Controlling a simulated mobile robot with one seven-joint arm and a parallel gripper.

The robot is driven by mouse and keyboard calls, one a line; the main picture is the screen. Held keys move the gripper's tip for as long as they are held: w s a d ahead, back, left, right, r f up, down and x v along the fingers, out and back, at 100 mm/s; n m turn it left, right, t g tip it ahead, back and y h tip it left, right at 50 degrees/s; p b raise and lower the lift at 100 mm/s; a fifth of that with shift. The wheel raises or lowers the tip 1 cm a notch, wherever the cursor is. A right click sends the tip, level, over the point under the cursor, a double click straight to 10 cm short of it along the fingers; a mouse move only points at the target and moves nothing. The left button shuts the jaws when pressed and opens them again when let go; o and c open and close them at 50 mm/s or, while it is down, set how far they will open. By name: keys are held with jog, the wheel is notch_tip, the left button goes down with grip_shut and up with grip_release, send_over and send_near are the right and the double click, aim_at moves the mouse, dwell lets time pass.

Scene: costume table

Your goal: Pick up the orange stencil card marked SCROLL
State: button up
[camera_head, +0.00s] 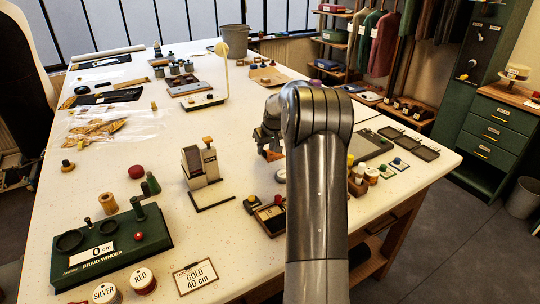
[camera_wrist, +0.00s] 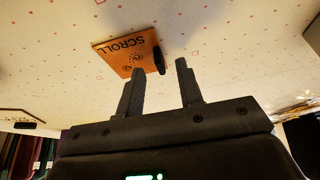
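The orange stencil card marked SCROLL (camera_wrist: 118,57) lies on the white table in the wrist view, with a dark upright tab or knob (camera_wrist: 159,60) at its right edge. My gripper (camera_wrist: 159,69) is open, its two dark fingers apart. The dark tab shows in the gap between the fingertips, closer to the left one. I cannot tell whether either finger touches it. In the head view my gripper (camera_head: 268,140) is low over the middle right of the table, and a bit of orange (camera_head: 273,155) shows beside it; my arm hides most of that area.
A cream block-shaped device (camera_head: 201,165) stands left of my arm. Small pots (camera_head: 371,175) and a small tray (camera_head: 270,216) sit close to the arm. A green braid winder (camera_head: 110,246) is at front left. The table's middle left is fairly clear.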

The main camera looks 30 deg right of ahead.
jog(key=shift+x, duration=1.05)
jog(key=shift+c, duration=0.5)
grip_shut()
